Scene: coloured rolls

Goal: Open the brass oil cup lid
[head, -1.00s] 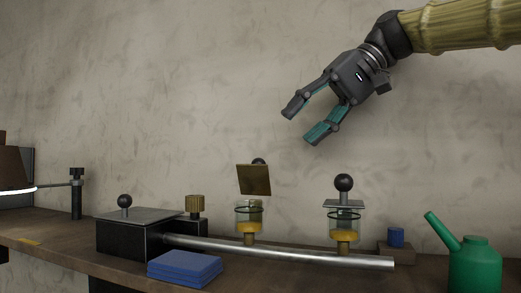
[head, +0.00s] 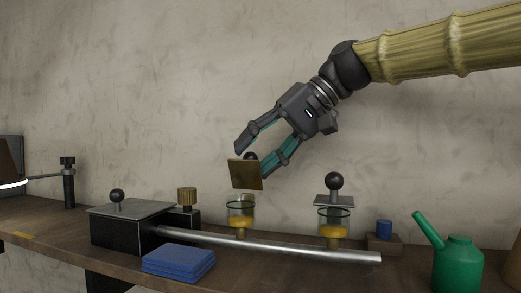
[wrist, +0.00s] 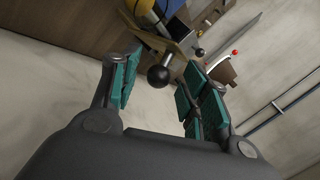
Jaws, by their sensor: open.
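The brass lid (head: 246,175) stands tipped up, nearly upright, above the left oil cup (head: 240,216), a glass cup with amber oil. A dark ball knob (head: 251,156) is on the lid's back. My gripper (head: 256,158) is open at the lid, one finger on each side of the knob. In the wrist view the knob (wrist: 158,76) sits between the fingertips, with a gap on both sides, and the brass lid (wrist: 168,42) is just beyond. The hinge is not clear.
A second oil cup (head: 334,222) with a flat grey lid (head: 334,200) and ball knob stands to the right. A metal pipe (head: 270,246) runs in front, from a black box (head: 120,230). A blue stack (head: 178,262) and green oil can (head: 459,265) stand nearby.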

